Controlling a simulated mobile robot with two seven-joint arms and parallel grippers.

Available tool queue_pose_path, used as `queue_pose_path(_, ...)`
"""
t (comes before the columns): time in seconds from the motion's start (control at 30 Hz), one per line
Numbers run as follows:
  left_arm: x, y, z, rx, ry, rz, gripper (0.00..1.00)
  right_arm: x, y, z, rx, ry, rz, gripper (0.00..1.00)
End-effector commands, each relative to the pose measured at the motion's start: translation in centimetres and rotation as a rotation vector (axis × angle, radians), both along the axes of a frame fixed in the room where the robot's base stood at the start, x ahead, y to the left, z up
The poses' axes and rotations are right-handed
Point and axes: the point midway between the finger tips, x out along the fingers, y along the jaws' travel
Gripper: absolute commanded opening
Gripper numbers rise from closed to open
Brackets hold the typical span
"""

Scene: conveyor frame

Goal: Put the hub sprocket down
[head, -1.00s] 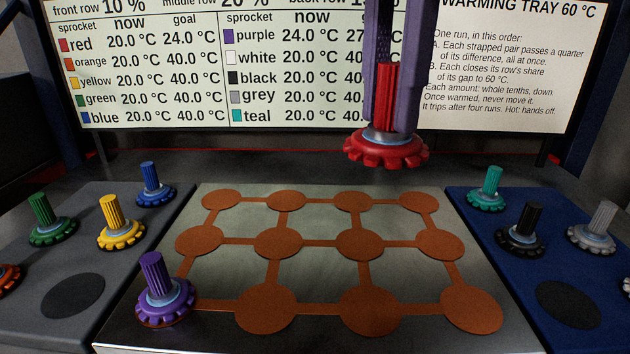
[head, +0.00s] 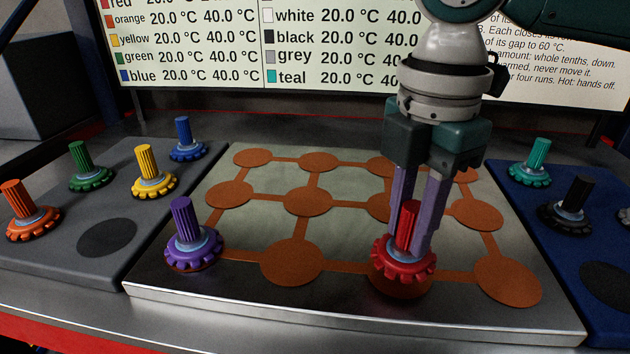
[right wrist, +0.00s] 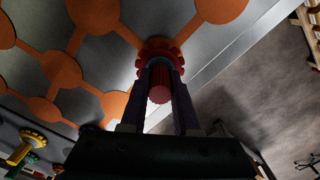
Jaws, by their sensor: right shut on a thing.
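The red sprocket (head: 404,262) is upright in my right gripper (head: 412,238), whose two purple fingers are shut on its ribbed post. It is over the third copper pad from the left in the front row (head: 398,288) of the metal warming tray (head: 350,311). Part of that pad shows below its front edge, and it looks slightly above the pad; contact is hard to tell. The right wrist view also shows the red sprocket (right wrist: 160,92) between the fingers. A purple sprocket (head: 192,245) stands on the front-left pad. My left gripper is not in view.
Orange (head: 30,222), green (head: 90,178), yellow (head: 154,184) and blue (head: 187,150) sprockets stand on the grey left stand. Teal (head: 534,172) and black (head: 570,218) ones stand on the blue right stand. The front-right pad (head: 508,281) is bare. A sign board rises behind.

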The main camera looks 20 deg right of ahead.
Motion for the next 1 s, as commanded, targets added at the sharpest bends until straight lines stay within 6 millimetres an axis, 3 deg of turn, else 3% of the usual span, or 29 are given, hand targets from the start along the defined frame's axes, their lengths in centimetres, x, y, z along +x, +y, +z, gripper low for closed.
queue_pose_path(0.13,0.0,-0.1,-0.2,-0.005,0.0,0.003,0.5,0.0,0.0,-1.8,0.001,0.001,0.002,0.0)
queue_pose_path(0.5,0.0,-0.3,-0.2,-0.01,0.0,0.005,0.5,0.0,0.0,-2.2,0.001,-0.001,0.001,0.0)
queue_pose_path(0.53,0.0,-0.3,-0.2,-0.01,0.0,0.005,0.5,0.0,0.0,-2.2,0.001,-0.001,0.001,0.3)
queue_pose_path(0.8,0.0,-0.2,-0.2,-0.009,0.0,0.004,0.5,0.0,0.0,-2.2,0.001,-0.001,0.001,0.59)
queue_pose_path(1.0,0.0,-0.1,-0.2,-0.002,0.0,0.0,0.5,0.0,0.0,-2.2,0.0,-0.001,0.001,0.59)
